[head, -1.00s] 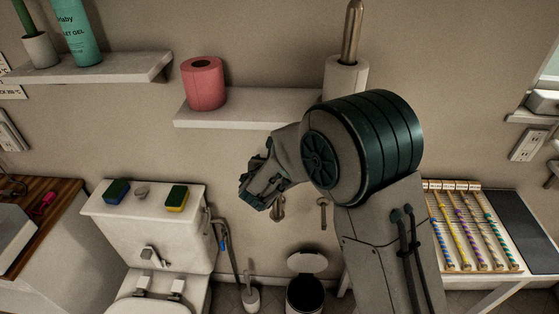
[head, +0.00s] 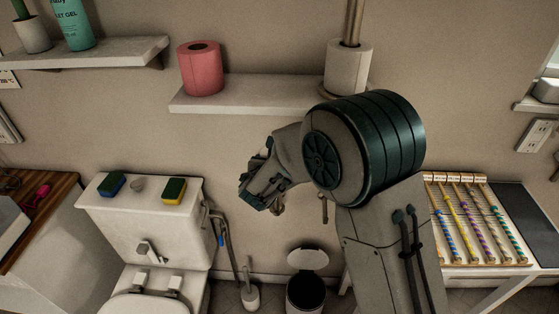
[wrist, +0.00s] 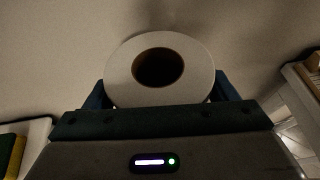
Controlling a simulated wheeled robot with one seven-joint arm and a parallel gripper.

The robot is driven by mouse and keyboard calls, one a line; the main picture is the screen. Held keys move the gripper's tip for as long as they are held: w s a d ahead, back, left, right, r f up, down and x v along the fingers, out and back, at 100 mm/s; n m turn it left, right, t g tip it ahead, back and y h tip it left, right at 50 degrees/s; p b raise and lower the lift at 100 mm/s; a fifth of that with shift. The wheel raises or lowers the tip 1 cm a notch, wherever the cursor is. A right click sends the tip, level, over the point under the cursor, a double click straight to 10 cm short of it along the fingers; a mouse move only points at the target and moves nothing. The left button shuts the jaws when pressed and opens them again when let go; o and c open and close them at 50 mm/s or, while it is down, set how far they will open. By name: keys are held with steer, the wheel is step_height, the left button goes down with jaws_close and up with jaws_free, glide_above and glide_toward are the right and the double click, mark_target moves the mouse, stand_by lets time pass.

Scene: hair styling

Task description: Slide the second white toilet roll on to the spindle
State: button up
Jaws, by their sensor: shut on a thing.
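My gripper (wrist: 160,92) is shut on a white toilet roll (wrist: 204,62), whose top end and brown core face the wrist camera. In the head view my gripper (head: 256,194) is low in front of the wall, below the shelf, and my arm hides the held roll. Another white roll (head: 349,68) sits upright around the spindle (head: 354,20) at the shelf's right part. The spindle sticks up above it. The held roll is apart from the spindle, below and to its left.
A pink roll (head: 201,69) stands on the left of the shelf (head: 236,95). Below are a toilet cistern (head: 143,208) with sponges, an open bin (head: 306,282) and a toilet brush (head: 250,294). A table with striped rods (head: 480,225) is at right.

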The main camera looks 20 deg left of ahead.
steer(key=shift+f+b, duration=1.85)
steer(key=shift+b, duration=0.05)
steer(key=o, duration=1.1)
steer(key=b+v, duration=0.1)
steer(key=v, duration=1.3)
steer(key=shift+w, duration=0.1)
